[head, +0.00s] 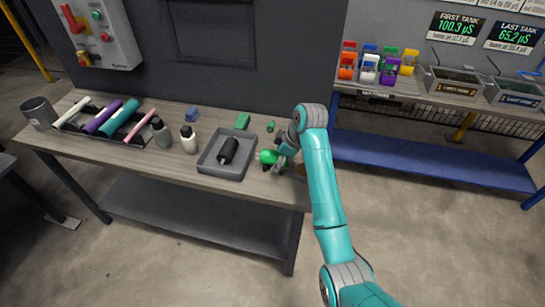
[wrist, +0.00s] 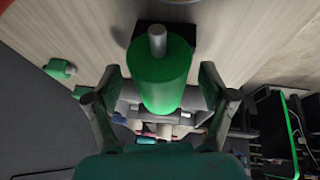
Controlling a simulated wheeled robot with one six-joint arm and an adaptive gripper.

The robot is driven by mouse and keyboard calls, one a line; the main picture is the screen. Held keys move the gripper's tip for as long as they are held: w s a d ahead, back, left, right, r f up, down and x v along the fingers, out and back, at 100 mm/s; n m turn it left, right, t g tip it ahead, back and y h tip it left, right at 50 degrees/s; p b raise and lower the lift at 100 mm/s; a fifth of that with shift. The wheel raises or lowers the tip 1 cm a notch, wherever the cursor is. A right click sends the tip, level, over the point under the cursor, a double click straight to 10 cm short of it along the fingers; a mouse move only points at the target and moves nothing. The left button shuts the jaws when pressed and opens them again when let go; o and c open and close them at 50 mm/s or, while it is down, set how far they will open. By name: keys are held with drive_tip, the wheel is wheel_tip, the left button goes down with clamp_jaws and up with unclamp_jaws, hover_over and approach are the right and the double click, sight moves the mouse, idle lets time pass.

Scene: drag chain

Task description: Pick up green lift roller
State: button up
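The green lift roller (head: 268,157) is at the right end of the workbench, to the right of the grey tray, partly hidden by my gripper (head: 284,160). In the wrist view the roller (wrist: 161,80) is a green cylinder with a pale metal shaft end, lying between the two fingers. My gripper (wrist: 161,88) is open, with a finger on each side of the roller and small gaps showing beside it. A dark block shows behind the shaft end in the wrist view.
A grey tray (head: 210,165) holding a black roller (head: 229,150) is just left. A green block (head: 242,121) and a small green piece (head: 270,126) lie behind. A blue-framed bench (head: 420,160) is at right.

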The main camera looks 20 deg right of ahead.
drive_tip(key=c, duration=1.3)
